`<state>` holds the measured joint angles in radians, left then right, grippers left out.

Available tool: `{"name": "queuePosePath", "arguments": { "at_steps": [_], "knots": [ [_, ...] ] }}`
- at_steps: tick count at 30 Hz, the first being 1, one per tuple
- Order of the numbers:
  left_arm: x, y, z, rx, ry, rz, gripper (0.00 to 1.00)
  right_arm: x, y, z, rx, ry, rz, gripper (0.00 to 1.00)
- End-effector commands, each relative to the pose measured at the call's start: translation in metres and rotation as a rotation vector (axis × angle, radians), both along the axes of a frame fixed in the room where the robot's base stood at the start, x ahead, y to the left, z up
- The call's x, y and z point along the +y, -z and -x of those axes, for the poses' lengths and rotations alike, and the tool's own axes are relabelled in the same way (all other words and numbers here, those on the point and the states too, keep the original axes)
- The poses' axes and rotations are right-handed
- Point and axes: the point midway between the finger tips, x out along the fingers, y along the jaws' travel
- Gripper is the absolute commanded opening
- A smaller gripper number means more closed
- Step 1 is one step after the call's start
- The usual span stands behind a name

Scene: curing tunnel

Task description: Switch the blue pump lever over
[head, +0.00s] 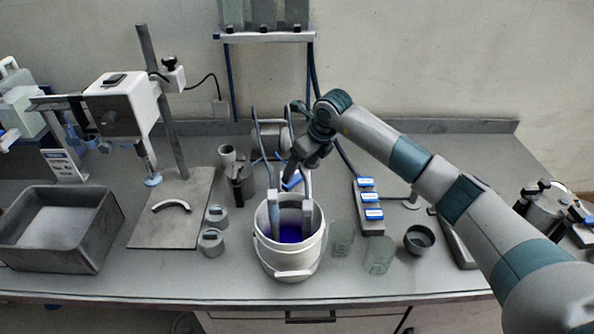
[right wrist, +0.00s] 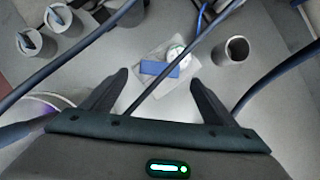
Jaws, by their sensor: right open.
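My right gripper (head: 291,170) is behind the white bucket in the head view, pointing down. In the right wrist view its two dark fingers (right wrist: 157,82) are spread apart with nothing held between them. Just past the fingertips there, a small blue piece (right wrist: 160,68) lies beside a white and green round part on a pale plate. A blue piece (head: 291,181) also shows below the gripper in the head view. I cannot tell whether either is the pump lever, or which way it is set. My left gripper is not in view.
The white bucket (head: 285,259) of purple liquid stands in front, with hoses looping around the arm. Right of it are a bar with blue-marked blocks (head: 370,198), clear beakers (head: 379,255) and a dark cup (head: 419,240). Grey pots (head: 211,241) stand left.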

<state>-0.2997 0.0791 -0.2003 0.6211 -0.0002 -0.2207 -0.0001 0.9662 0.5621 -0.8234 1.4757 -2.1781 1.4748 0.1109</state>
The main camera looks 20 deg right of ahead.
Motion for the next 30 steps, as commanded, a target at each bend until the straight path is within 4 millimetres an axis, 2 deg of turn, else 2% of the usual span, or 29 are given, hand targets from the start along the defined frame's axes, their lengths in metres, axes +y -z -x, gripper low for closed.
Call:
{"name": "queuePosePath", "arguments": {
  "at_steps": [1,9,22,23,27,28,30],
  "knots": [
    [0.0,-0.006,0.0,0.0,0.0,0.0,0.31,0.003,0.007,-0.002,0.004,0.001,-0.002,0.8],
    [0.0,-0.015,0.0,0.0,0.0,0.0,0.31,0.008,0.037,-0.014,0.002,0.001,-0.001,0.8],
    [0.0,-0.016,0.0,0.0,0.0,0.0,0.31,0.009,0.045,-0.016,0.0,0.0,0.0,0.8],
    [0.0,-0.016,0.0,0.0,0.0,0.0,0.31,0.009,0.045,-0.016,0.0,0.0,0.0,0.78],
    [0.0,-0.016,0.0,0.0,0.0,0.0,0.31,0.009,0.045,-0.016,0.0,0.0,0.0,0.45],
    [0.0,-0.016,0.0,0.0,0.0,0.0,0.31,0.009,0.045,-0.016,0.0,0.0,0.0,0.39],
    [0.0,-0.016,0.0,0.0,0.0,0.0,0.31,0.009,0.045,-0.016,0.0,0.0,0.0,0.39]
  ]
}}
